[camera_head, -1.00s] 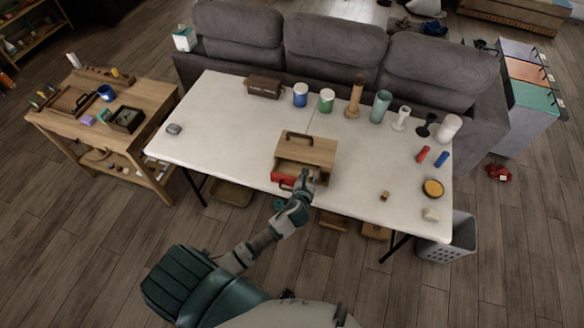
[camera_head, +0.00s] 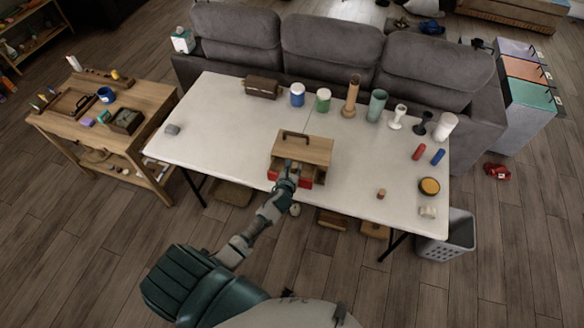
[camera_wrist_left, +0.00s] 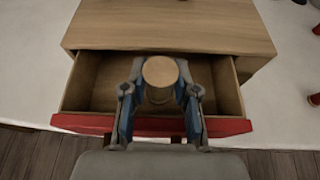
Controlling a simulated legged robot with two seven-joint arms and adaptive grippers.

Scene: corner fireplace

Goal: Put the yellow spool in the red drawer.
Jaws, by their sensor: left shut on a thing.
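The spool (camera_wrist_left: 162,72) is between the fingers of my left gripper (camera_wrist_left: 160,98) in the left wrist view. Its round top looks tan, and the fingers hide part of its sides. My left gripper is shut on it, over or inside the open red drawer; the exact height is hard to tell. The red drawer (camera_wrist_left: 226,127) is pulled out of a wooden cabinet (camera_wrist_left: 172,22), and its visible floor is bare. In the head view, my left gripper (camera_head: 288,171) covers part of the red drawer front (camera_head: 273,176). My right gripper is not in view.
The cabinet stands at the near edge of the white table (camera_head: 222,131). Cups and vases, such as a teal one (camera_head: 377,106), line the back. A yellow-topped round thing (camera_head: 429,186) and a small brown piece (camera_head: 381,194) lie to the right. The table left of the cabinet is mostly clear.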

